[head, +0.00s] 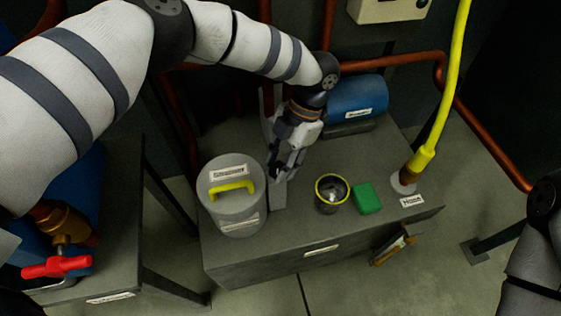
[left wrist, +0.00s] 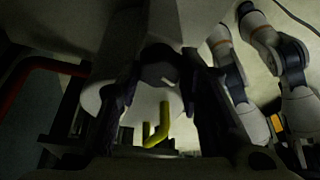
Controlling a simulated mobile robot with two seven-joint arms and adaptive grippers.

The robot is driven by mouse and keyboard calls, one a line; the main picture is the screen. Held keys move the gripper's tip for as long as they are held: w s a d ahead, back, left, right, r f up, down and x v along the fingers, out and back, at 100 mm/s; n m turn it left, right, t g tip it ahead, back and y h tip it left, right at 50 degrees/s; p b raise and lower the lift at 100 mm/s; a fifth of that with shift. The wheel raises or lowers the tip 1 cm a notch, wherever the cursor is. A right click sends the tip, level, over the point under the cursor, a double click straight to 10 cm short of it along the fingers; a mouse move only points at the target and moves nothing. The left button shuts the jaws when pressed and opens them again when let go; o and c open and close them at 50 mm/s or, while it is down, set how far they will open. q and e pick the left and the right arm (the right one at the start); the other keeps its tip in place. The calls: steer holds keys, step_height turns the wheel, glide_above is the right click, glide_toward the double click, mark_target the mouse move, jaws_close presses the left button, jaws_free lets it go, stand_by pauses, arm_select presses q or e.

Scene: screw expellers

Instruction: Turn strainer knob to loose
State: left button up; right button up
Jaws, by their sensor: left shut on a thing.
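The strainer (head: 233,205) is a grey upright cylinder with a yellow handle (head: 231,187) on its lid, at the left of the grey bench in the head view. My left gripper (head: 285,172) reaches down just to the right of the strainer, by a narrow grey upright piece (head: 279,196). Its fingers are shut on a small part there, taken as the strainer knob, which the fingers largely hide. The dark left wrist view shows the fingers framing a pale part, with the yellow handle (left wrist: 157,130) beyond. My right gripper is out of view.
On the bench (head: 300,232) stand a dark cup with a yellow rim (head: 318,187), a green block (head: 366,198) and a yellow hose (head: 428,150). A blue cylinder (head: 357,95) lies behind. A red valve handle (head: 57,267) is at the lower left.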

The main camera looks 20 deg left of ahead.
arm_select(q)
steer(key=shift+a+n+g+h, duration=0.1)
steer(key=shift+n+g+h, duration=0.45)
steer(key=shift+n, duration=1.65)
steer(key=shift+t+h, duration=0.25)
steer(key=shift+h, duration=0.1)
steer(key=o, duration=1.2)
steer(key=shift+c, duration=0.2)
steer(key=v, duration=1.2)
steer(key=shift+f, duration=0.1)
